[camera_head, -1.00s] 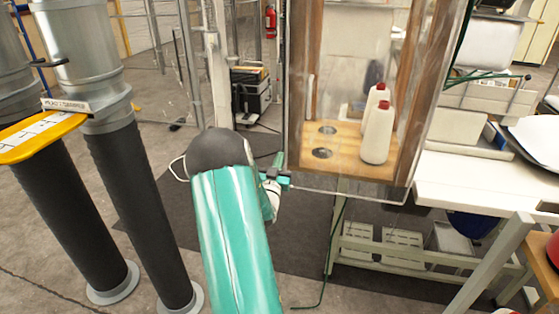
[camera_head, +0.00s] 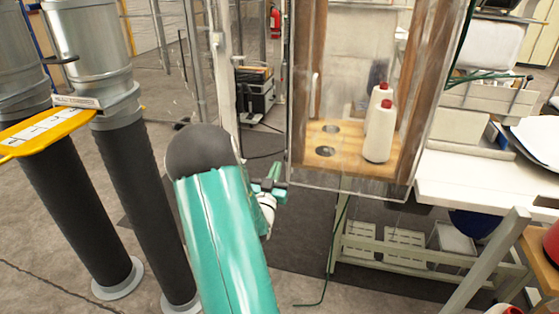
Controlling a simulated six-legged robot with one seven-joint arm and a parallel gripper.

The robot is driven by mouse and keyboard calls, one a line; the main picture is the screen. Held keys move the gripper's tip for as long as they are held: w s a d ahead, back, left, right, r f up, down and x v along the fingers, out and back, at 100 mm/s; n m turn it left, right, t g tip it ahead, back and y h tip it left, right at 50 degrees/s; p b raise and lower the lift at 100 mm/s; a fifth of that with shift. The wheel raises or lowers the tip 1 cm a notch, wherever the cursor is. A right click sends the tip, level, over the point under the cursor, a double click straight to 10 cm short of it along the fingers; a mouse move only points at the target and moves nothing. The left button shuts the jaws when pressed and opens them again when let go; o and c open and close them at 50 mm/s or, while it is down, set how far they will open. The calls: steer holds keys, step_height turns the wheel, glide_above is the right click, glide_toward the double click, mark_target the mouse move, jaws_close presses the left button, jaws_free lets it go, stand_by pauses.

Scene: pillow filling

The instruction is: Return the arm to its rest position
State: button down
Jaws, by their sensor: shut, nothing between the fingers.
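My arm rises from the bottom middle of the head view as a teal link with a dark rounded joint. My gripper (camera_head: 277,180) shows small and partly hidden behind the arm, just left of the lower edge of the clear-walled cabinet (camera_head: 300,178). It is shut, with nothing seen in it. Whether it touches the cabinet cannot be told.
Two white bottles with red caps (camera_head: 379,135) stand in the cabinet on a wooden base with round holes. Two large dark hoses (camera_head: 130,190) and a yellow tray (camera_head: 30,132) are at left. A white table (camera_head: 480,185) is at right. Floor shows between.

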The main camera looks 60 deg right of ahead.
steer(key=shift+a+f, duration=0.1)
steer(key=shift+a, duration=0.2)
steer(key=shift+s, duration=0.1)
